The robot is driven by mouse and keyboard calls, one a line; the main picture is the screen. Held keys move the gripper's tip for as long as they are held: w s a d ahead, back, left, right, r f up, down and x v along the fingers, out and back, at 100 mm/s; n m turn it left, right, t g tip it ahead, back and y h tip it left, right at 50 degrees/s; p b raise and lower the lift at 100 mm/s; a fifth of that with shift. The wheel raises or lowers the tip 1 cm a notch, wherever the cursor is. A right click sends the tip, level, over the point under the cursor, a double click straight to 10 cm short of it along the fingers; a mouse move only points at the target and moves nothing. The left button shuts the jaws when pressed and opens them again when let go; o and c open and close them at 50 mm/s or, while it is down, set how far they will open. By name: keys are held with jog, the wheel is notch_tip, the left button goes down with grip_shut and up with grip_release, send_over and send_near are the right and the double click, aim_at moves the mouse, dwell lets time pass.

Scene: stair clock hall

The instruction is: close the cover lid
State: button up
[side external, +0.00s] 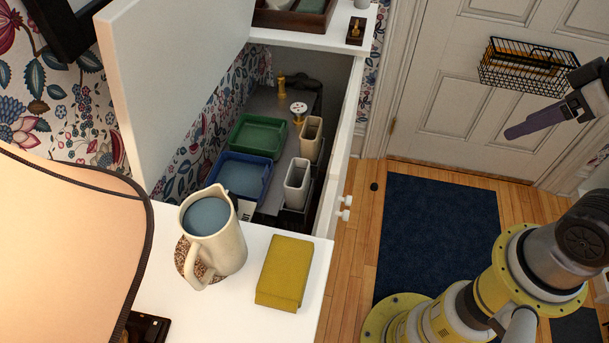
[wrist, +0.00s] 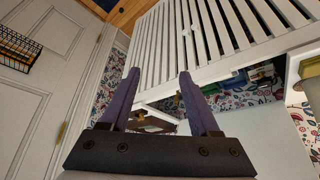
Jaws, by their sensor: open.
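The cover lid (side external: 165,85) is a plain white panel. It stands raised and steeply tilted at the left of the white cabinet, leaving the compartment beneath uncovered. In the wrist view a white panel (wrist: 262,132) at lower right looks like the same lid. My gripper (side external: 510,131) is at the far right of the side view, well apart from the lid, over the floor side of the cabinet. Its two purple fingers are spread with nothing between them, as the wrist view also shows (wrist: 157,73).
The open compartment holds a green tray (side external: 257,137), a blue tray (side external: 241,177) and small pots. A pitcher (side external: 217,247) and yellow box (side external: 284,271) stand on the near white top. A wire basket (side external: 527,68) hangs on the door. Space between cabinet and gripper looks clear.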

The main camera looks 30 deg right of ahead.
jog(key=shift+s+d+f, duration=0.15)
jog(key=shift+f, duration=0.45)
jog(key=shift+s+d+f, duration=0.2)
jog(key=shift+f, duration=0.35)
jog(key=shift+s+d+f, duration=0.15)
jog(key=shift+f, duration=0.45)
jog(key=r, duration=0.2)
jog(key=w+a+r, duration=0.1)
jog(key=shift+r, duration=0.3)
jog(key=shift+f, duration=0.15)
jog(key=f, duration=0.3)
jog(key=shift+s+d+f, duration=0.2)
jog(key=shift+s+d, duration=0.15)
